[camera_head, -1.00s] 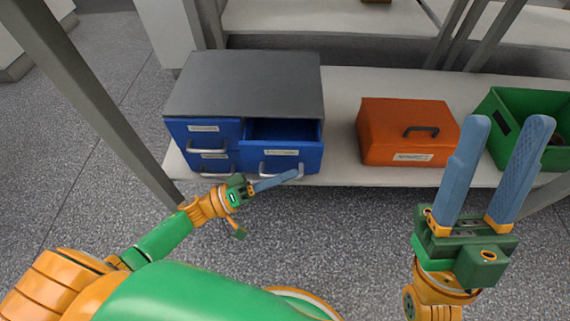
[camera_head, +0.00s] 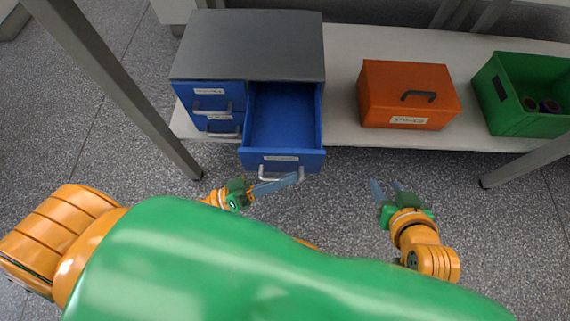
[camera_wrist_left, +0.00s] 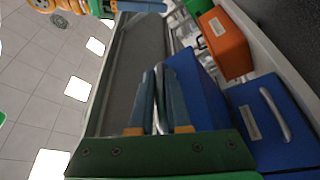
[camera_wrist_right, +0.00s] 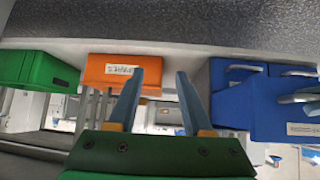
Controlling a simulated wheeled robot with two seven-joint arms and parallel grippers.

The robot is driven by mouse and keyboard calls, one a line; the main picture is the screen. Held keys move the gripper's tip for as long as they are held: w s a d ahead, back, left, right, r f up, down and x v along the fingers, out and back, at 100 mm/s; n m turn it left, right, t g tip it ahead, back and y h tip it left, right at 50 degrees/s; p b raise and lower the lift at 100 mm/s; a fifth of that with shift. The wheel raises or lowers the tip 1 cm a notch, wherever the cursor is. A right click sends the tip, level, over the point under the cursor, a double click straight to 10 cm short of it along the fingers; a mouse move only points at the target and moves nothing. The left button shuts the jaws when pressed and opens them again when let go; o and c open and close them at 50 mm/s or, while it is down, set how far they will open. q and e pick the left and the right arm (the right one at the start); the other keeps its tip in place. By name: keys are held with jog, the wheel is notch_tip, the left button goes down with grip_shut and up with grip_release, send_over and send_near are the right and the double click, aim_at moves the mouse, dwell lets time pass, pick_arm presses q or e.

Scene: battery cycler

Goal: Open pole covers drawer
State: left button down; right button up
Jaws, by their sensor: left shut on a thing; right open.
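The blue cabinet (camera_head: 250,45) with a grey top stands on the shelf. Its right drawer (camera_head: 283,118) is pulled well out toward me; its inside looks empty, and its front label is too blurred to read. My left gripper (camera_head: 280,184) is at this drawer's silver handle (camera_head: 262,175), shut on it. In the left wrist view the handle shows between my left fingers (camera_wrist_left: 160,95). My right gripper (camera_head: 386,188) is open and empty, in front of the shelf, right of the drawer. In the right wrist view its fingers (camera_wrist_right: 156,95) are apart.
Two closed drawers with silver handles (camera_head: 212,108) are on the cabinet's left side. An orange box (camera_head: 385,85) with a dark handle stands right of the cabinet. A green bin (camera_head: 510,115) holding small round items is further right. Grey table legs (camera_head: 110,85) stand near.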

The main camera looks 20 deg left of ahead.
pick_arm(q)
jog(key=shift+s+d, duration=0.15)
jog(key=shift+s, duration=0.35)
pick_arm(e)
jog(key=shift+s+d+f+g, duration=0.2)
jog(key=shift+s+f+g, duration=0.25)
jog(key=shift+s, duration=0.15)
jog(key=shift+s+d+f+g, duration=0.15)
jog(key=shift+s+f+g, duration=0.2)
jog(key=shift+s+f, duration=0.15)
jog(key=shift+r, duration=0.1)
pick_arm(q)
jog(key=c, duration=1.2)
grip_release()
jog(key=shift+o, duration=0.2)
jog(key=v, duration=0.7)
pick_arm(e)
jog(key=w+r+t, duration=0.1)
jog(key=w+a+r+t, duration=0.1)
jog(key=w, duration=0.1)
jog(key=shift+r, duration=0.3)
